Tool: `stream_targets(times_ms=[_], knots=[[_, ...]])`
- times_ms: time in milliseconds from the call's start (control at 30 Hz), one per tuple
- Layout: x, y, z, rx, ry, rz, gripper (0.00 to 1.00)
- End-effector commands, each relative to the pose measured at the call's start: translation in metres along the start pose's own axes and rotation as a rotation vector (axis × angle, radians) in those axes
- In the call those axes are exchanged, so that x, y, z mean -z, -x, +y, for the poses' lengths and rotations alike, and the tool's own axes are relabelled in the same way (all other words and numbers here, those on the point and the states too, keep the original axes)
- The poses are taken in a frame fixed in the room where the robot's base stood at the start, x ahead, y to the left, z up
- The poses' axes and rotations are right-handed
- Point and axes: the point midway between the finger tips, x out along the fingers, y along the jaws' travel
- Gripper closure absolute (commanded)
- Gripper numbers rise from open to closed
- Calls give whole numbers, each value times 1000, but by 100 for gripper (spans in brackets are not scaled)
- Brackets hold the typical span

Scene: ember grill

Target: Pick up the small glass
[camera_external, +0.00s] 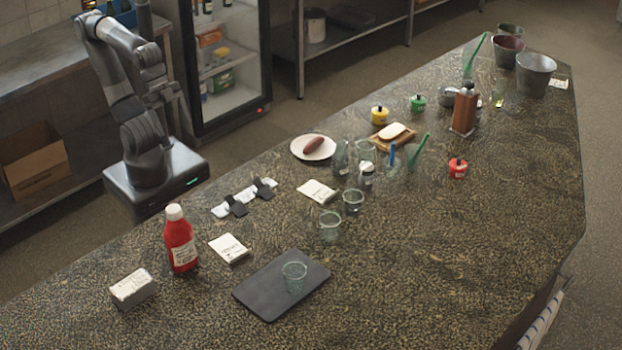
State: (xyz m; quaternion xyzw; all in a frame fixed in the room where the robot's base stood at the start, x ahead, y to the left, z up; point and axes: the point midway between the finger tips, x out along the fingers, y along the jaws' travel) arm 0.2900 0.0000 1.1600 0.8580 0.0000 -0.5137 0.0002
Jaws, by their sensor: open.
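Several clear glasses stand on the speckled counter (440,240). One small glass (294,277) stands upright on a dark tray (258,291) near the front. Two similar glasses, one nearer (330,226) and one just behind it (353,201), stand mid-counter. Another glass (366,151) is farther back among bottles. I cannot tell from their size which one the task means. My gripper (157,94) hangs from my folded arm behind the counter at the left, far from all the glasses. It is open and empty, its fingers small and partly lost against my arm.
A red bottle (181,240), a white box (132,289) and notepads (229,248) stand left of the tray. A plate with a sausage (313,147) is behind.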

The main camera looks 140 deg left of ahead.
Motion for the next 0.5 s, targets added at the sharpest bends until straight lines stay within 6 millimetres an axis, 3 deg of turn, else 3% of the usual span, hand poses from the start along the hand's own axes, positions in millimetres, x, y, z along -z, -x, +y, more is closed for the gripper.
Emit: stream_targets(times_ms=[33, 267, 367, 500], knots=[[11, 14, 0, -3, 14, 4, 22], [73, -5, -15, -124, 525, -11, 22], [106, -14, -32, -180, 780, -10, 22], [154, -29, -68, -264, 1161, -2, 22]])
